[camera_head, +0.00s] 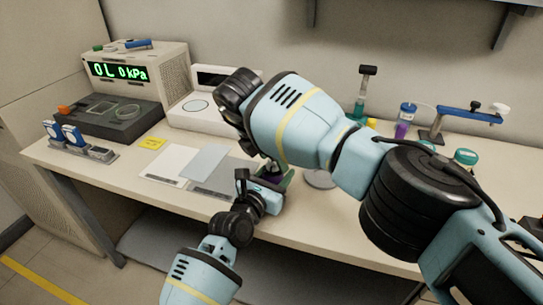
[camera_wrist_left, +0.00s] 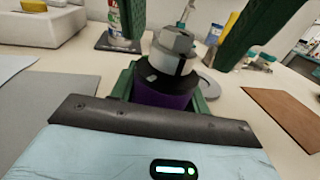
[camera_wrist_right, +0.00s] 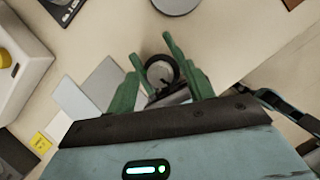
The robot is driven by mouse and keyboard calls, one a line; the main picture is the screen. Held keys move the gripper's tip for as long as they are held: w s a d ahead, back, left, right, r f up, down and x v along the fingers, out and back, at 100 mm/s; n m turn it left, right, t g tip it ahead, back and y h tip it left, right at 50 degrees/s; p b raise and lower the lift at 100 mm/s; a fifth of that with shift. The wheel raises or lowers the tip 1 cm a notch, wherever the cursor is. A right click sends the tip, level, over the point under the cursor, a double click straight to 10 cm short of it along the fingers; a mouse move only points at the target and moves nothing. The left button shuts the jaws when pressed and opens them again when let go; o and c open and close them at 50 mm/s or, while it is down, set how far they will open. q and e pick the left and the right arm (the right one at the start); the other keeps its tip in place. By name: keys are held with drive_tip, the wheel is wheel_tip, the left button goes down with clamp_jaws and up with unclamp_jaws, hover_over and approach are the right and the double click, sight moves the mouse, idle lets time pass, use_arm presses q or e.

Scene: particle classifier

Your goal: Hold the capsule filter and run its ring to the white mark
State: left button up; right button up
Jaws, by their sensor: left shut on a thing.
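The capsule filter shows in the left wrist view with a purple body (camera_wrist_left: 165,98), a black ring (camera_wrist_left: 172,76) and a grey hex-shaped top (camera_wrist_left: 177,42). A small pale tick (camera_wrist_left: 152,77) shows on the ring; I cannot tell whether it is the white mark. My left gripper (camera_wrist_left: 165,88) is shut on the purple body. My right gripper's green fingers (camera_wrist_left: 195,35) stand wide apart above, either side of the top. In the right wrist view the round top (camera_wrist_right: 160,72) lies between the open fingers (camera_wrist_right: 156,62). In the head view my right arm hides most of the filter.
Grey and white sheets (camera_head: 165,163) lie to the left, with a yellow note (camera_head: 152,143). A kPa display box (camera_head: 130,72) and a white device (camera_head: 205,112) stand behind. Bottles and a blue-armed stand (camera_head: 465,114) are at right.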

drive_tip(key=v, duration=0.7)
drive_tip(key=shift+r, duration=0.25)
